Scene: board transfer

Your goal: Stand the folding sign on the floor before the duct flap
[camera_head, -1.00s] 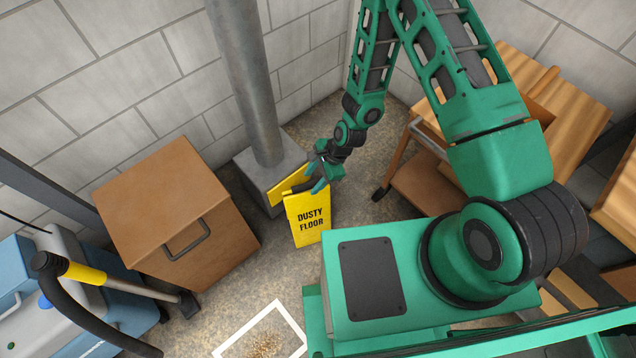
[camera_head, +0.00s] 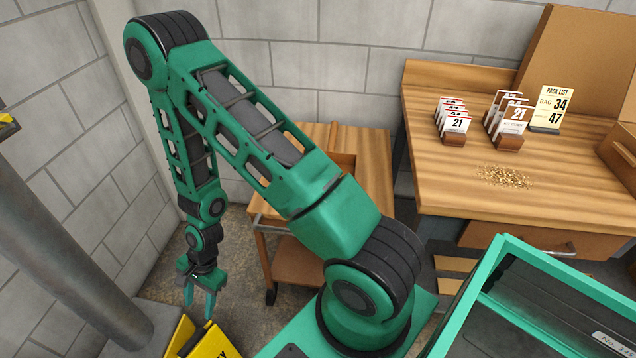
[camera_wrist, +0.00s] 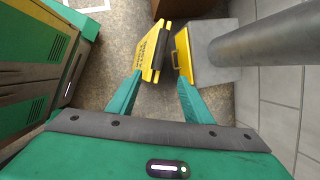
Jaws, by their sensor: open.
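The yellow folding sign (camera_wrist: 148,52) stands on the floor with its lettered leaf and dark top edge showing in the wrist view. In the head view only its upper part (camera_head: 212,345) shows at the bottom edge. A yellow panel with a small handle, apparently the duct flap (camera_wrist: 184,50), sits against the grey block (camera_wrist: 213,45) at the pipe's foot, just beside the sign. My gripper (camera_head: 200,308) is open and empty above the sign. In the wrist view its fingertips (camera_wrist: 157,86) are apart from each other, with the sign beyond them.
The grey pipe (camera_head: 60,250) rises close beside my gripper. A wooden cart (camera_head: 290,262) stands right of my arm. A workbench (camera_head: 430,100) further right bears number cards (camera_head: 512,120) and loose grains (camera_head: 503,177). Bare floor (camera_head: 235,250) lies between cart and wall.

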